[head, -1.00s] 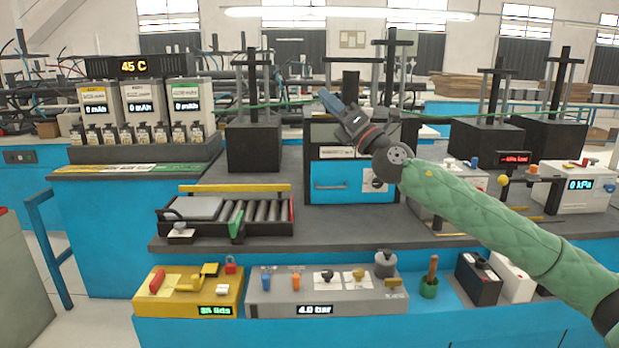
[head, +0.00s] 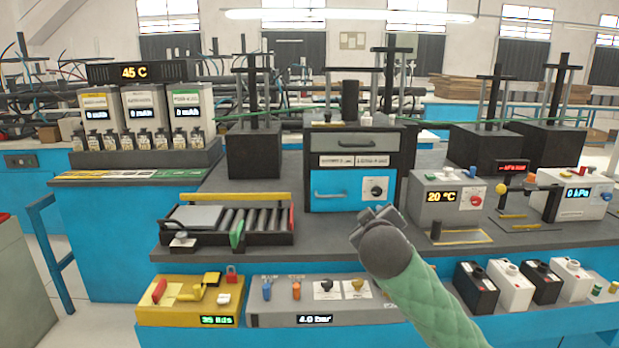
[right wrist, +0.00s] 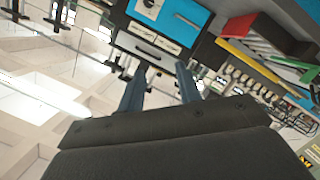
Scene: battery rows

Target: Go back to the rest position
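My right arm comes in from the lower right of the head view, in a green quilted sleeve. Its gripper (head: 378,214) is at the end, in front of the bench's front edge and below the blue-fronted cabinet; its fingers are foreshortened there. In the right wrist view the two blue-grey fingers of my right gripper (right wrist: 162,88) stand apart with nothing between them. The gripper is open and empty. My left gripper is not in either view.
The grey bench top holds a roller tray (head: 265,238), a blue-fronted cabinet (head: 335,192) and a grey 20 °C box (head: 443,200). Below are a yellow box (head: 160,313), a grey 4.0 bar panel (head: 275,318) and several black and white batteries (head: 510,285).

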